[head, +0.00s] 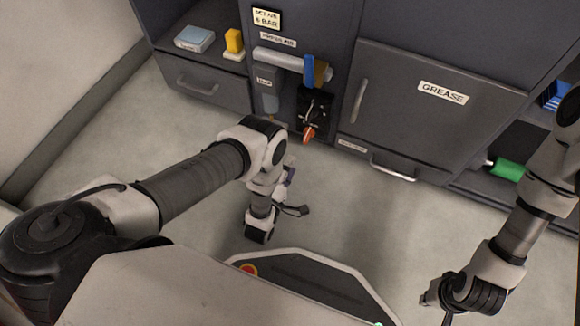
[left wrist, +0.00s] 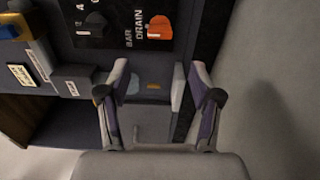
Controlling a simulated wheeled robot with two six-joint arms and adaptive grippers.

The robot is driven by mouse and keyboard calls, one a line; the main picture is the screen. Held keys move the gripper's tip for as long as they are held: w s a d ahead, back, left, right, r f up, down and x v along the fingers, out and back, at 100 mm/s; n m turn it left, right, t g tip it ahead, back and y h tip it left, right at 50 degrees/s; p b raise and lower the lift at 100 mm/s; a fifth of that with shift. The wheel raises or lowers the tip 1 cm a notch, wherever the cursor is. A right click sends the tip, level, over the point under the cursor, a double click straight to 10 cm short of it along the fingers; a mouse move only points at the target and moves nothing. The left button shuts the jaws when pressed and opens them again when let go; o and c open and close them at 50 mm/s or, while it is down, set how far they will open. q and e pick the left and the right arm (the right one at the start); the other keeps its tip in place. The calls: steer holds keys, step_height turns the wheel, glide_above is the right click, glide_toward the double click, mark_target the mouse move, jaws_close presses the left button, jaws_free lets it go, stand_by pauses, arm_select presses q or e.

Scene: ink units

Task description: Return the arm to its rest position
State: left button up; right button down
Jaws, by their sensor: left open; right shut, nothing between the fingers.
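My left arm reaches in from the left in the head view, and its gripper (head: 289,190) hangs over the floor in front of the cabinets. In the left wrist view the left gripper (left wrist: 160,82) is open, its two fingers apart with nothing held between them. The black control panel with the orange drain knob (left wrist: 160,27) lies beyond the fingertips, apart from them. The knob (head: 308,133) also shows in the head view. My right arm comes down at the right edge, and its gripper (head: 445,312) is low in the picture, shut and empty, partly hidden by its wrist.
The cabinet front holds a grease door (head: 420,105) with a handle, a drawer (head: 203,84) at the left, and a pale horizontal bar (head: 277,60) above the panel. The floor (head: 345,215) between my arms is clear.

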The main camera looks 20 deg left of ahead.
arm_select(q)
steer(key=shift+w, duration=0.1)
stand_by(0.3)
steer(key=w+a+r+p, duration=0.1)
steer(key=w+a+r, duration=0.15)
steer(key=r, duration=0.25)
steer(key=w+a+r+m+g+y+p, duration=0.1)
steer(key=w+r, duration=0.2)
steer(key=r, duration=0.2)
steer(key=w+a+r+p, duration=0.1)
steer(key=w+a+r, duration=0.15)
steer(key=r, duration=0.25)
steer(key=s+f+m+g, duration=0.2)
steer(key=s+m+g, duration=0.6)
steer(key=s, duration=0.8)
steer(key=s+f+m+g, duration=0.2)
steer(key=s+m+g, duration=0.6)
steer(key=s, duration=0.8)
step_height(320, 180, up, 38)
steer(key=g+p, duration=0.1)
steer(key=p, duration=3.7)
steer(key=shift+a+r+p, duration=0.15)
steer(key=shift+a+p, duration=0.2)
steer(key=shift+p, duration=0.05)
